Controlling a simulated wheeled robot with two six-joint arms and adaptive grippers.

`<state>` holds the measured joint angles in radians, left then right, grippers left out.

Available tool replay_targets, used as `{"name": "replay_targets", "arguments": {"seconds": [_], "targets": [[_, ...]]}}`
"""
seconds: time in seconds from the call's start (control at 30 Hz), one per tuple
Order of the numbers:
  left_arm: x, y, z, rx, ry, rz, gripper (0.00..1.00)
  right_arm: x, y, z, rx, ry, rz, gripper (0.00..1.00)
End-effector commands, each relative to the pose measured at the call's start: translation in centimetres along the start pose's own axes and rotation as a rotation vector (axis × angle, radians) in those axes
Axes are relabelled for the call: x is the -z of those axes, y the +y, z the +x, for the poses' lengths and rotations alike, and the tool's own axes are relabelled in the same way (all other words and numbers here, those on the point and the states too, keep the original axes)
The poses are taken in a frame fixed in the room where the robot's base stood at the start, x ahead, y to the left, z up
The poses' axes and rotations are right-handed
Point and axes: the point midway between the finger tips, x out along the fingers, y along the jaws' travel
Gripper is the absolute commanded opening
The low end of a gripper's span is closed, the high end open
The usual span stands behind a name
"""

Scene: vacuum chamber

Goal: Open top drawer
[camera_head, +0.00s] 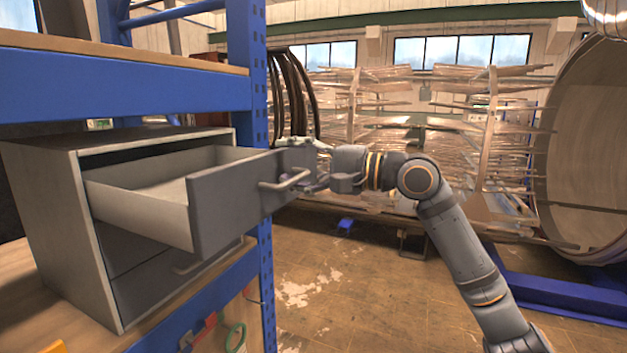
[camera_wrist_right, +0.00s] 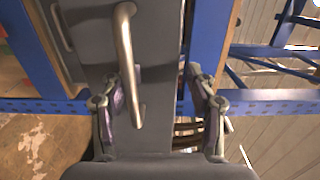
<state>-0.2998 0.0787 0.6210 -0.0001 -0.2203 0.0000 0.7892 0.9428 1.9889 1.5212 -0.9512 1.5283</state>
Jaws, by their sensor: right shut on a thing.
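The top drawer (camera_head: 226,200) of a grey cabinet (camera_head: 50,215) is pulled well out, and its pale inside shows empty where visible. Its bar handle (camera_head: 287,181) is on the front panel and also shows in the right wrist view (camera_wrist_right: 125,50). My right gripper (camera_head: 312,168) is at the right end of the drawer front, shut on the drawer by its handle end. In the wrist view its fingers (camera_wrist_right: 162,108) lie on either side of the panel's end; exact contact is hard to tell. My left gripper is not in view.
The lower drawer (camera_head: 150,290) is closed. The cabinet stands on a shelf with a blue rack post (camera_head: 247,60) close behind the open drawer. A green-ringed tool (camera_head: 236,337) hangs below. Open floor (camera_head: 350,290) lies to the right, with a large round chamber (camera_head: 590,150) beyond.

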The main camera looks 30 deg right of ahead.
Motion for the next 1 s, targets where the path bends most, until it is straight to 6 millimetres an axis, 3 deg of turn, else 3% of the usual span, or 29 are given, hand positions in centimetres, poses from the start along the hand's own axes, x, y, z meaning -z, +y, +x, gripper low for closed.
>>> {"name": "replay_targets", "arguments": {"seconds": [0.03, 0.6, 1.0], "targets": [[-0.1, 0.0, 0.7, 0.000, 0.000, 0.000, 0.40, -0.1, -0.7, -0.5, 0.026, 0.003, -0.013, 0.33], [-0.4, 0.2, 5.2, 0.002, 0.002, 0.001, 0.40, -0.1, -0.1, -4.0, 0.025, 0.005, -0.010, 0.33], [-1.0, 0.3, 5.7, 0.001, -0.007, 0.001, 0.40, -0.1, 0.0, -4.4, 0.019, 0.003, -0.006, 0.33]]}}
